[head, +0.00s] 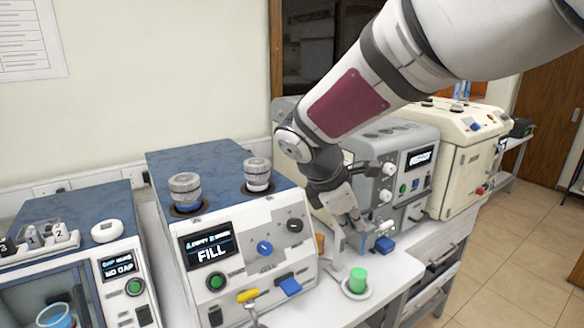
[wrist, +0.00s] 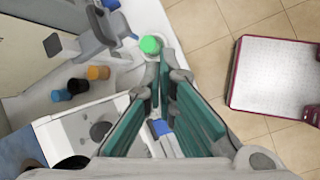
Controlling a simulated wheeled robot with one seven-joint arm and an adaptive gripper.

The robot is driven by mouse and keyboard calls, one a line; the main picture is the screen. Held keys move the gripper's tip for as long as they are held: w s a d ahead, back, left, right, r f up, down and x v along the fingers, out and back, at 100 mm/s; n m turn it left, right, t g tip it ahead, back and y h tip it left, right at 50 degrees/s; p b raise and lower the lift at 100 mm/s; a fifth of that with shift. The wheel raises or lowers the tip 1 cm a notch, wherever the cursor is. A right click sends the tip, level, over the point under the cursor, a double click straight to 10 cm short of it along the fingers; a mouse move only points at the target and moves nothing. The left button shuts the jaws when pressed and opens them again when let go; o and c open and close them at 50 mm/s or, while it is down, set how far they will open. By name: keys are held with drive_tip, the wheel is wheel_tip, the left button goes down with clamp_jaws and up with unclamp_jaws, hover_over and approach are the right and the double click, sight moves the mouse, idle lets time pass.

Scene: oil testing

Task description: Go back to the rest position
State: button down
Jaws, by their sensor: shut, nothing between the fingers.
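My gripper (head: 355,222) points down over the front of the bench in the head view, near the grey machine (head: 390,160). In the wrist view its fingers (wrist: 164,75) with teal pads are shut with nothing between them. A green cylinder (head: 358,280) stands on a small round white holder below the gripper. The green cylinder also shows in the wrist view (wrist: 150,45), just beyond the fingertips. My arm crosses the upper right of the head view and hides part of the grey machine.
The white machine (head: 225,258) with the FILL display has two grey-capped cylinders on top. A NO CAP machine (head: 140,285) stands left of it. A cream machine (head: 450,150) stands at the back right.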

drive_tip(key=s+d+r+m+t+y, duration=0.1)
drive_tip(key=s+d+r+m+y, duration=0.1)
drive_tip(key=s+m, duration=0.7)
drive_tip(key=s+d+r+m+t+y, duration=0.1)
drive_tip(key=s+d+r+m+y, duration=0.2)
drive_tip(key=s+m, duration=0.6)
drive_tip(key=shift+s+d+r+m, duration=0.4)
drive_tip(key=shift+s+r, duration=0.05)
drive_tip(key=shift+s, duration=2.4)
